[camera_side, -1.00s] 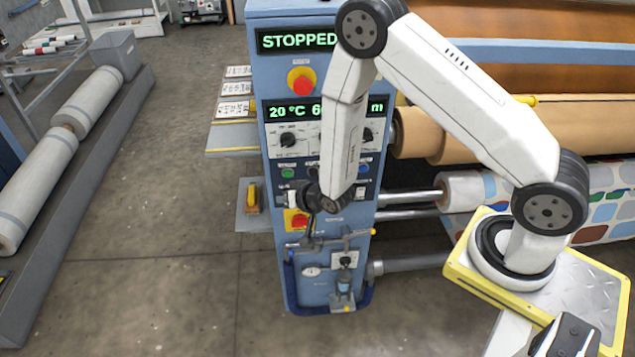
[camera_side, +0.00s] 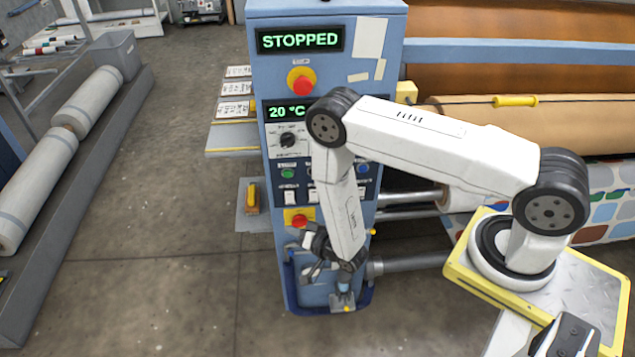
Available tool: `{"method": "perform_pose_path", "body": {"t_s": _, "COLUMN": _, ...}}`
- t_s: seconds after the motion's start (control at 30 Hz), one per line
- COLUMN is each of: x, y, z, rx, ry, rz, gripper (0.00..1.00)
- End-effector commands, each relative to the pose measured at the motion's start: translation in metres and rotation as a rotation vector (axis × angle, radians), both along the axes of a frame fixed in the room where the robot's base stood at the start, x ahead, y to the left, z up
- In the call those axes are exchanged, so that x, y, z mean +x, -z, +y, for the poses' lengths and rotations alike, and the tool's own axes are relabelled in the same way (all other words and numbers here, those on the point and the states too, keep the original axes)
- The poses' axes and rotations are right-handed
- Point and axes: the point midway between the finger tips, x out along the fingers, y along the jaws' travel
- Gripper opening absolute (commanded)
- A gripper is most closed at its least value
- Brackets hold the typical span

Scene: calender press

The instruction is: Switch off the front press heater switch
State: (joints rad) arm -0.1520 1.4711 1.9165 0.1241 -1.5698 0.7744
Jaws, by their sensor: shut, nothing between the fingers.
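The blue control column (camera_side: 268,150) of the press stands upright in the middle. A row of small white rocker switches crosses its front; the leftmost one (camera_side: 290,197) shows clearly, and another (camera_side: 313,195) is partly hidden by my arm. Their labels are too small to read, so I cannot tell which is the front press heater switch or its position. My gripper (camera_side: 307,238) is shut and empty, in front of the column's lower part.
A STOPPED display (camera_side: 300,40), a red emergency button (camera_side: 302,82), a dial (camera_side: 288,140) and a green button (camera_side: 288,173) are on the column. My arm hides the right part of the panel.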

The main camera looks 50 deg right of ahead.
Motion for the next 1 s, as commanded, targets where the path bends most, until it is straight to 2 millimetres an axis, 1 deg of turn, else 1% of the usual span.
{"method": "perform_pose_path", "body": {"t_s": 0.57, "x": 0.001, "y": 0.001, "z": -0.002, "rx": 0.003, "ry": 0.001, "rz": -0.003, "gripper": 0.0}}
{"method": "perform_pose_path", "body": {"t_s": 0.77, "x": 0.008, "y": 0.003, "z": -0.009, "rx": 0.003, "ry": 0.003, "rz": -0.004, "gripper": 0.0}}
{"method": "perform_pose_path", "body": {"t_s": 1.0, "x": 0.024, "y": 0.005, "z": -0.025, "rx": 0.003, "ry": 0.004, "rz": -0.004, "gripper": 0.0}}
